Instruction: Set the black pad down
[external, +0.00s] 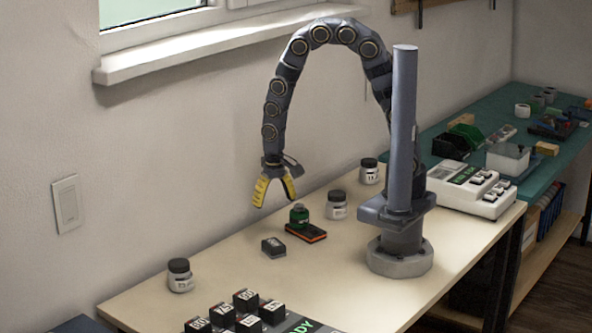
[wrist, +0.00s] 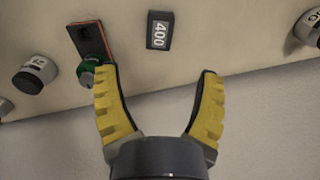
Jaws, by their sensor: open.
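My gripper (external: 275,199) hangs above the table with its yellow fingers spread, and nothing is between them; they also show in the wrist view (wrist: 157,74). A small black block marked 400 (wrist: 158,30) lies on the table below the gripper and also shows in the external view (external: 273,247). A flat black pad with an orange edge (external: 318,236) lies right of it, also in the wrist view (wrist: 90,38). A green jar (external: 299,215) stands on or against this pad; the left finger partly hides it in the wrist view. Which of the two black things is the task's pad, I cannot tell.
White jars with dark lids stand at the left (external: 180,276), behind the pad (external: 337,205) and farther back (external: 369,171). Several numbered black blocks (external: 245,302) sit at the front. A white device (external: 470,190) is at right. The table (external: 225,262) is clear around the 400 block.

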